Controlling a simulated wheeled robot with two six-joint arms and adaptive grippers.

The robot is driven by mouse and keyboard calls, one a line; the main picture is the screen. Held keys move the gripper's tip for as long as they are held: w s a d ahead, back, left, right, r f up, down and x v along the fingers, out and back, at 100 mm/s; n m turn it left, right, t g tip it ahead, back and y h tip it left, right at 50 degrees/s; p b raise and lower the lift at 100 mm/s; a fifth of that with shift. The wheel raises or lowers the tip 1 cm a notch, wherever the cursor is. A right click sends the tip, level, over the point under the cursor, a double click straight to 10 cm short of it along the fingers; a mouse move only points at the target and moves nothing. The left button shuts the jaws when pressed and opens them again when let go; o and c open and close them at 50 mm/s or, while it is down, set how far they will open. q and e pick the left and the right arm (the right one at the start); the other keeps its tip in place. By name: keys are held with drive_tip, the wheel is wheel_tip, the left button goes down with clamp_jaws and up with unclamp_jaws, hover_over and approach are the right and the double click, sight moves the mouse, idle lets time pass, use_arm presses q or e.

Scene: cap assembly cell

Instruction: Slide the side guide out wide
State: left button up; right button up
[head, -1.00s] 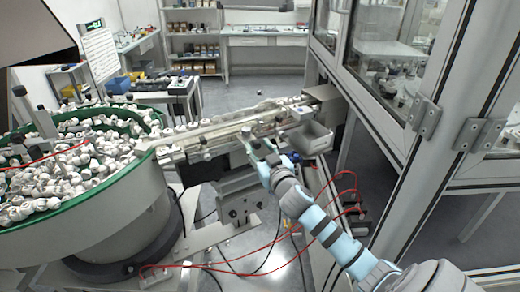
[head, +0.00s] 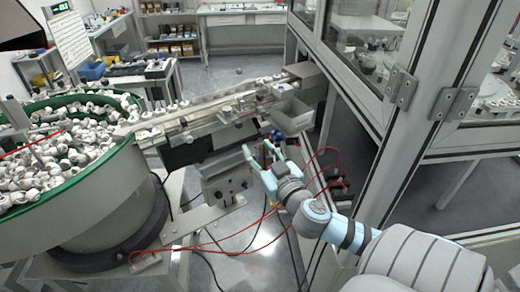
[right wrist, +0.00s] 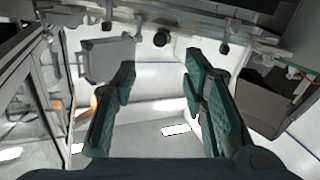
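The feed track (head: 205,112) runs from the bowl feeder up to the right in the head view. A pale rail with small clamps and knobs, which looks like the side guide (head: 186,123), lies along its near side. I cannot tell how wide it stands. My right gripper (head: 258,148) is open and empty, below and in front of the track, apart from it. In the right wrist view its two green-padded fingers (right wrist: 158,80) stand apart with nothing between them. Dark round knobs (right wrist: 160,38) on a rail show beyond the fingertips. My left gripper is not in view.
The bowl feeder (head: 85,215) full of white caps stands at left. A grey bin (head: 292,115) hangs near the track's right end. The glazed enclosure (head: 395,90) closes off the right side. Red hoses (head: 205,247) loop below my right arm.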

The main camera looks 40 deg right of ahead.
sight(239, 125)
drive_tip(key=shift+m, duration=0.8)
drive_tip(key=b+x, duration=0.1)
drive_tip(key=x, duration=1.3)
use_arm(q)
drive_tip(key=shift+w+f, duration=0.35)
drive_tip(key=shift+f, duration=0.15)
use_arm(e)
drive_tip(key=shift+s, duration=0.1)
drive_tip(key=shift+r, duration=0.1)
drive_tip(key=shift+c, duration=0.3)
